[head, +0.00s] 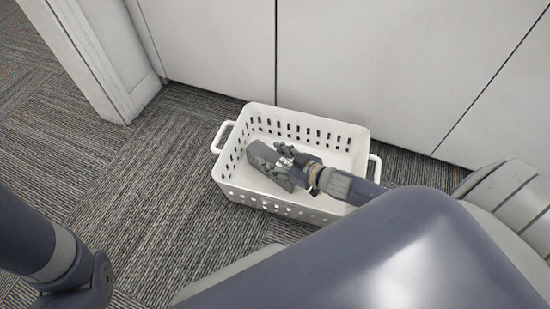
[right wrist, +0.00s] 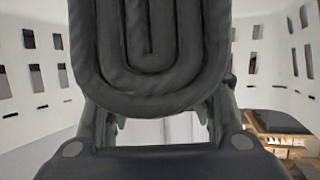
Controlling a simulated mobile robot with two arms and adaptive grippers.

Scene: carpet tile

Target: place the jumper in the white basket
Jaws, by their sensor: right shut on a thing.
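The white basket (head: 232,178) stands on the carpet in front of the pale panels, with slotted walls and a handle at each end. My right gripper (head: 285,160) is down inside it and shut on the jumper. The jumper (head: 264,160) is a dark grey folded bundle within the basket walls, partly covered by the gripper. In the right wrist view the jumper (right wrist: 150,55) fills the upper middle as rounded, nested folds between the fingers. White slotted basket walls (right wrist: 30,70) show on both sides. I cannot tell whether the jumper touches the basket floor. My left gripper is out of view.
White panels (head: 390,60) rise close behind the basket. A white frame edge (head: 95,70) stands at the upper left. Striped carpet (head: 140,185) lies clear to the left of the basket. My left arm shows at the lower left.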

